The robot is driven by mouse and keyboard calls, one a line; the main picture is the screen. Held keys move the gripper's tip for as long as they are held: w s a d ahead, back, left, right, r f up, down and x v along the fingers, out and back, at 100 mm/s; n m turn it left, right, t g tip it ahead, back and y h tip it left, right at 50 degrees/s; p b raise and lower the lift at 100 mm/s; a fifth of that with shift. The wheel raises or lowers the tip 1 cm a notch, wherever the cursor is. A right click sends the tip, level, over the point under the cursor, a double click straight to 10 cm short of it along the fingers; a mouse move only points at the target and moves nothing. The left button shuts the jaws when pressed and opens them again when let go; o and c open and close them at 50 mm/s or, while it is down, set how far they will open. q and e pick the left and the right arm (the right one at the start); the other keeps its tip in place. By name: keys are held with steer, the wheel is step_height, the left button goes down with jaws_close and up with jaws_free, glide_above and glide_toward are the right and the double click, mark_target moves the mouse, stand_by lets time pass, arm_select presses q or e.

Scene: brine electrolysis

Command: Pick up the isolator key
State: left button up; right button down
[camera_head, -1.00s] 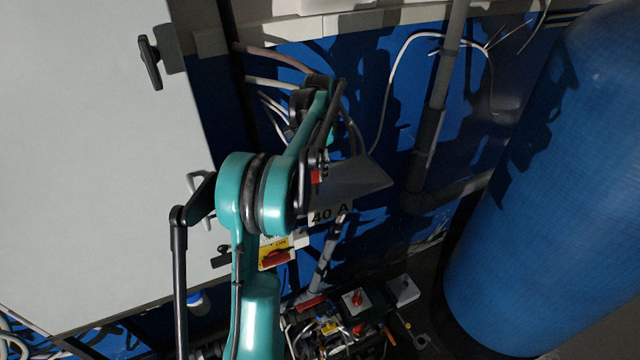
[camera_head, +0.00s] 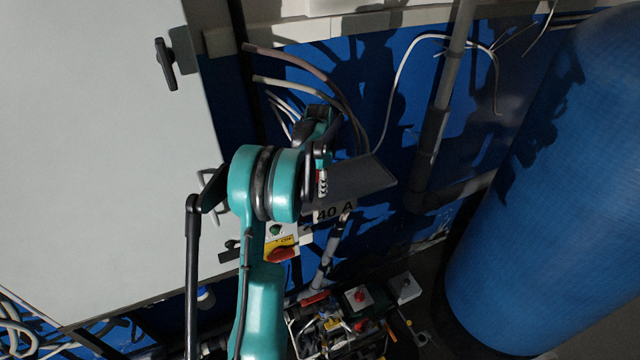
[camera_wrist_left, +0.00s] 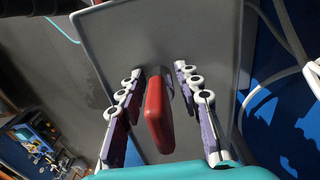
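The red isolator key (camera_wrist_left: 158,112) stands out from a grey plate in the left wrist view. My left gripper (camera_wrist_left: 165,110) is open, with one finger on each side of the key and a visible gap to both. How deep the key sits between the fingers is hard to tell. In the head view my left gripper (camera_head: 322,182) is in front of the grey plate (camera_head: 365,180), above the "40 A" label (camera_head: 333,211). There the key is mostly hidden by the gripper. My right gripper is not in view.
A red rotary handle on a yellow plate (camera_head: 282,254) is just below. A grey cabinet (camera_head: 100,150) fills the left, and a large blue tank (camera_head: 560,180) the right. Cables (camera_head: 300,63) hang above the plate. A tray of tools (camera_head: 330,340) lies below.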

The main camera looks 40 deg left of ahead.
arm_select(q)
jaws_close()
steer(key=shift+r, duration=0.4)
steer(key=r, duration=0.2)
steer(key=d+r+b, duration=0.1)
steer(key=shift+w+r, duration=0.15)
steer(key=shift+r, duration=0.2)
steer(key=w+d+r+b, duration=0.2)
steer(key=d+r, duration=0.4)
steer(key=d, duration=0.4)
steer(key=s+a+r+n+p, duration=0.2)
steer(key=s+a+n+p, duration=0.2)
steer(key=s+a+n, duration=0.2)
steer(key=s+a+r+n+p, duration=0.2)
steer(key=s+a+n+p, duration=0.2)
steer(key=s+a, duration=0.6)
steer(key=a+n, duration=0.2)
steer(key=a, duration=0.3)
steer(key=shift+s, duration=0.2)
